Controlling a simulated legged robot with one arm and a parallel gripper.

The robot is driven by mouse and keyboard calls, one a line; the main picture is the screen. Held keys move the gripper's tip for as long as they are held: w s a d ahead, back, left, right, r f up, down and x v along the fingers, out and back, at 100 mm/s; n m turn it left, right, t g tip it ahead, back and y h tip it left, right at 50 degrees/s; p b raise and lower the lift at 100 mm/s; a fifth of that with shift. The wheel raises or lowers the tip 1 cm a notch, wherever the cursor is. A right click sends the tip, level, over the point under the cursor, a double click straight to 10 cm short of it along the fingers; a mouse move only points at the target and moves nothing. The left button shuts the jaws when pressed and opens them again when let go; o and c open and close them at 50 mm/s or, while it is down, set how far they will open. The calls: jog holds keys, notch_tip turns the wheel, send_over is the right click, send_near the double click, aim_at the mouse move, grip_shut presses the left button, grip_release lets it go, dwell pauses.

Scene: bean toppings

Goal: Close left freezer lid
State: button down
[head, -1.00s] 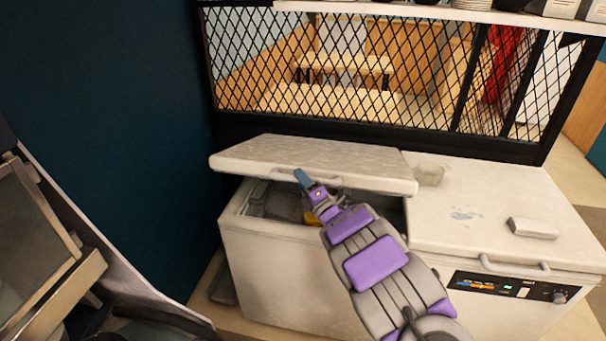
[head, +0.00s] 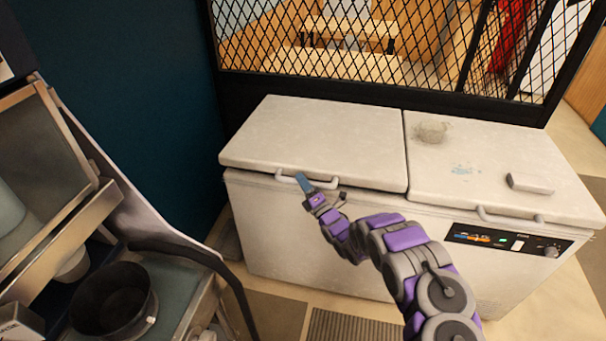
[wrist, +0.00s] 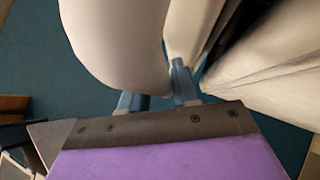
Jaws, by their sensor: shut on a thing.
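The white chest freezer (head: 290,232) stands in front of me with two lids. The left freezer lid (head: 320,135) lies nearly flat, with a thin dark gap showing under its front edge. My gripper (head: 303,182) is at the left lid's handle (head: 285,179), on the front edge, and is shut on it. In the wrist view my gripper's blue fingers (wrist: 160,92) reach between large pale rounded surfaces, and a dark gap shows at the right. The freezer's inside is hidden in the head view.
A black mesh barrier (head: 400,60) stands behind the freezer. A counter with a black pot (head: 113,300) is at the lower left.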

aim_at(303, 193)
jog(key=shift+s+f, duration=0.15)
jog(key=shift+f, duration=1)
jog(key=shift+s+f, duration=0.15)
jog(key=shift+f, duration=0.95)
jog(key=shift+s+f, duration=0.1)
jog(key=c, duration=1.2)
grip_release()
jog(key=shift+o, duration=1.3)
jog(key=shift+w, duration=0.2)
jog(key=shift+w+r, duration=0.1)
jog(key=shift+r, duration=0.15)
jog(key=p+v, duration=0.1)
jog(key=v, duration=1.6)
jog(key=shift+s+f, duration=0.15)
jog(key=shift+s, duration=0.05)
